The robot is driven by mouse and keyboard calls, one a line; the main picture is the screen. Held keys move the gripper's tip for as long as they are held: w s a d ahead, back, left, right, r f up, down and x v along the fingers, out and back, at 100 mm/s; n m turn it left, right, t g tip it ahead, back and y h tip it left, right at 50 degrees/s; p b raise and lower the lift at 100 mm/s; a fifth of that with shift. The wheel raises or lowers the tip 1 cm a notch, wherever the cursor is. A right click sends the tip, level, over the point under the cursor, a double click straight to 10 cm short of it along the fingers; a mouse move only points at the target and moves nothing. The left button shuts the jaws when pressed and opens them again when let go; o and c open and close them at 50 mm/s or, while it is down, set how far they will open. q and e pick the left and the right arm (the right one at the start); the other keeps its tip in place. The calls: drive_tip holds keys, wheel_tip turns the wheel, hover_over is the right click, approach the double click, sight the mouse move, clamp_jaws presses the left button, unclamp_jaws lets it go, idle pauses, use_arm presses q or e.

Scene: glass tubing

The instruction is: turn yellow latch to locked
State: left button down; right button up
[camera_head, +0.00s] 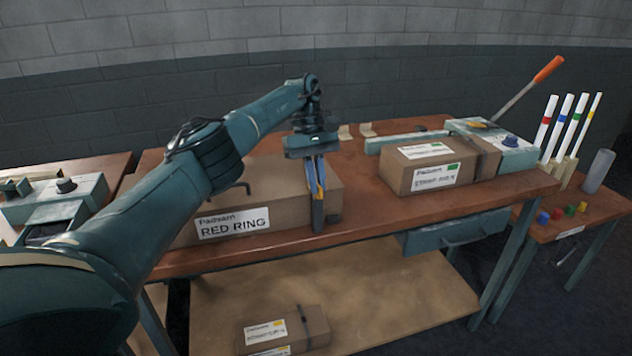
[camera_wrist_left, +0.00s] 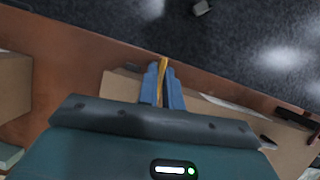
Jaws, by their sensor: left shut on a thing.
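My left gripper (camera_head: 317,195) points down at the right end of the RED RING box, on the front part of the bench. It is shut on a thin yellow piece, which also shows between the blue fingers (camera_wrist_left: 163,95) in the left wrist view as a yellow strip (camera_wrist_left: 163,65). I cannot tell whether this strip is the yellow latch or what it joins to. A small yellow-orange part (camera_head: 479,125) shows on the teal machine (camera_head: 512,152) at the bench's right end; its shape is too small to tell. My right gripper is not in view.
The RED RING box (camera_head: 265,190) lies close by the left gripper. Another labelled carton (camera_head: 400,172) stands before the machine, whose orange-handled lever (camera_head: 548,69) rises at the right. Bare bench (camera_head: 365,200) lies between the cartons. A side table holds coloured-band tubes (camera_head: 547,128).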

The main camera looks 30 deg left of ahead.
use_arm(q)
drive_tip(key=shift+m, duration=0.6)
drive_tip(key=c, duration=1.6)
unclamp_jaws()
drive_tip(key=shift+o, duration=0.2)
drive_tip(key=shift+r, duration=0.15)
